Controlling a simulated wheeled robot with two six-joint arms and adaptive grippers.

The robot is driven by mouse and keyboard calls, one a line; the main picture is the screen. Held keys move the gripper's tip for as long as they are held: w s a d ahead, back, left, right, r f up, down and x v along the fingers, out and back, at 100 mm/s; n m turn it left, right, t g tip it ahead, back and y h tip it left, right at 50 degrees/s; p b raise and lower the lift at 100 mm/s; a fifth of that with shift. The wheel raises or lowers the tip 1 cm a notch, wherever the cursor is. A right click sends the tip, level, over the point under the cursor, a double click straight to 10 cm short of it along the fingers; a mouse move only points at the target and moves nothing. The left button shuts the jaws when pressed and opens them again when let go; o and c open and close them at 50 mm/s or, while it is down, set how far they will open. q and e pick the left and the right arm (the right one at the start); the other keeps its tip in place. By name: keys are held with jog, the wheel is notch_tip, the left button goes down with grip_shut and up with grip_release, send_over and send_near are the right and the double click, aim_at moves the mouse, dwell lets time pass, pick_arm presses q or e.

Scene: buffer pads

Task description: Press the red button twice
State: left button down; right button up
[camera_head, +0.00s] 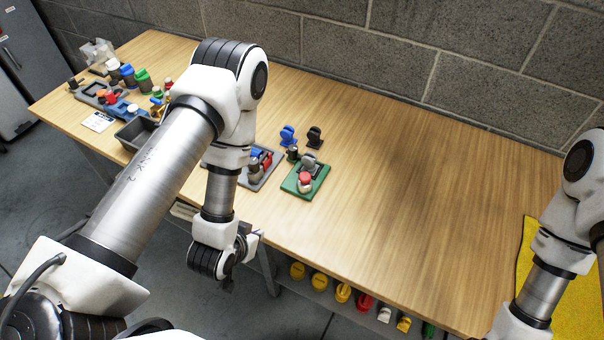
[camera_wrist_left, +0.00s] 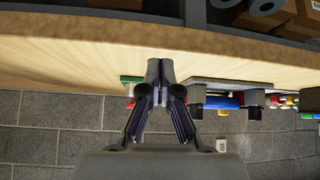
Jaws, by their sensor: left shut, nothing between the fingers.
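A red button (camera_head: 305,178) sits near the front of a green pad (camera_head: 291,189) on the wooden table, beside a grey knob (camera_head: 309,160). My left gripper (camera_head: 250,240) is at the table's front edge, in front of and to the left of the green pad, apart from the button. Its fingers (camera_wrist_left: 160,70) are shut and empty in the left wrist view, where the picture is upside down. Part of the green pad (camera_wrist_left: 130,79) shows there beside the fingertips. My right arm comes in at the right, with its gripper out of frame.
A grey pad (camera_head: 262,180) with red and blue parts lies just left of the green pad. Blue (camera_head: 288,135) and black (camera_head: 314,136) pieces stand behind it. More pads and knobs crowd the far left. The table's middle right is clear, up to a yellow mat (camera_head: 570,290).

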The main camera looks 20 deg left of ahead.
pick_arm(q)
jog(key=w+d+r+m+t+h, duration=0.1)
jog(key=w+d+r+t, duration=0.3)
jog(key=r, duration=0.7)
jog(key=w+t, duration=0.2)
jog(key=w, duration=0.1)
jog(key=shift+w+r+m+t+h+b, duration=0.2)
jog(key=shift+w+m+t+h+b, duration=0.1)
jog(key=shift+w+t+h+b, duration=0.1)
jog(key=p, duration=0.3)
send_over(305, 179)
jog(key=shift+s+a+f, duration=0.2)
jog(key=shift+f, duration=0.35)
jog(key=shift+s+a+f, duration=0.15)
jog(key=shift+s+f, duration=0.05)
jog(key=shift+f, duration=0.35)
notch_tip(305, 179, down, 4)
jog(key=shift+f+p, duration=0.2)
jog(key=shift+p, duration=0.4)
